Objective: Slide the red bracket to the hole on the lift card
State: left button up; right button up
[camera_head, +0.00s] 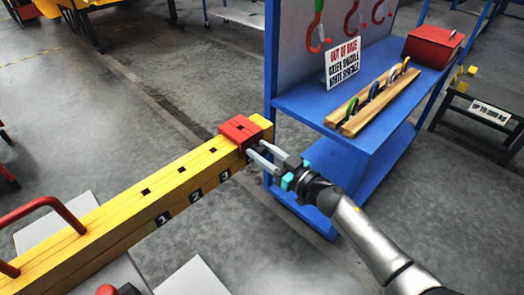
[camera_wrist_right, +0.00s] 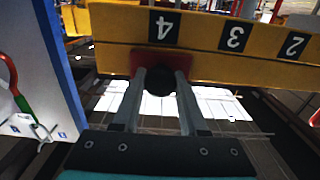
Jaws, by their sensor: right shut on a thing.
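The red bracket (camera_head: 240,130) sits around the yellow beam (camera_head: 120,209) near its far end. Holes run along the beam's top, and 1, 2 and 3 show on its side. In the right wrist view, the red bracket (camera_wrist_right: 143,61) is just below the number 4 on the beam (camera_wrist_right: 200,35). My right gripper (camera_head: 255,149) is at the bracket's near side, its fingers (camera_wrist_right: 160,80) shut on the bracket's dark round knob. I cannot tell which sign is the lift card. My left gripper is not in view.
A blue bench (camera_head: 325,153) stands right of the beam, with a wooden rack of shackles (camera_head: 372,104), a red box (camera_head: 433,46) and an "out of date" sign (camera_head: 342,63). A black stand (camera_head: 470,118) bears an "up to 2000 kg" sign (camera_head: 489,113). A red handle (camera_head: 40,205) rises at the beam's near end.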

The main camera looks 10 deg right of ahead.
grip_shut()
dwell(0.8)
